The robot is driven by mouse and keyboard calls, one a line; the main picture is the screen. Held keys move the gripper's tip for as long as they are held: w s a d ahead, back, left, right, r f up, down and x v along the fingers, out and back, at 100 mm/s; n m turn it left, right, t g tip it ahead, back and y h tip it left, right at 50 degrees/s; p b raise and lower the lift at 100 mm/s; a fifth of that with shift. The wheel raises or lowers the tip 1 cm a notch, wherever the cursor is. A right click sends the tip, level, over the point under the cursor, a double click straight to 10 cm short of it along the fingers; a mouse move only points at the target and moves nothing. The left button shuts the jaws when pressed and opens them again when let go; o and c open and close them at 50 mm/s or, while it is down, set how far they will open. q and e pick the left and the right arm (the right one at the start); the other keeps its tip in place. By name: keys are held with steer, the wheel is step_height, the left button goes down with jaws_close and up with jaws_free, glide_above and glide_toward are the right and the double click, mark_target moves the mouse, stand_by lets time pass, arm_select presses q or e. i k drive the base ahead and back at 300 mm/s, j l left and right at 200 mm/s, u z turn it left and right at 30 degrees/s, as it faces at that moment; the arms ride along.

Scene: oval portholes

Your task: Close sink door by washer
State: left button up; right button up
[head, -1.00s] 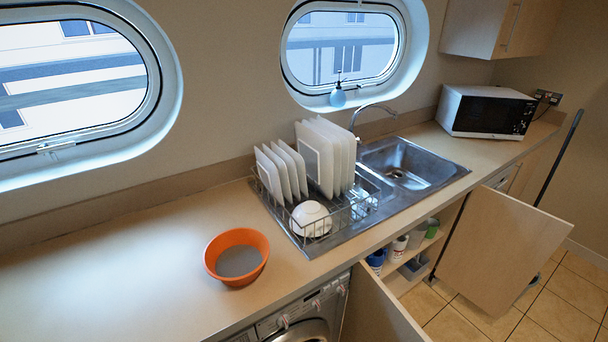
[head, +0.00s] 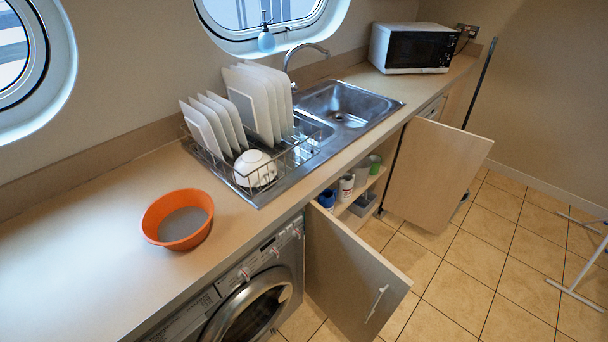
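The sink door by the washer (head: 350,270) stands wide open in the head view, swung out from the cabinet under the sink, with a pale bar handle (head: 376,304) near its lower free edge. The washer (head: 255,300) is just left of this door, below the counter, with its round door partly cut off by the frame. The other sink cabinet door (head: 432,175) is also open, farther right. Neither of my grippers shows in the view.
Bottles and cups (head: 345,187) stand on shelves inside the open cabinet. A dish rack (head: 262,172), the sink (head: 347,103), an orange bowl (head: 178,219) and a microwave (head: 412,48) are on the counter. The tiled floor (head: 480,260) is mostly clear; a white rack stands at far right.

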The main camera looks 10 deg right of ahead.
mark_target(358, 289)
steer(key=z, duration=0.8)
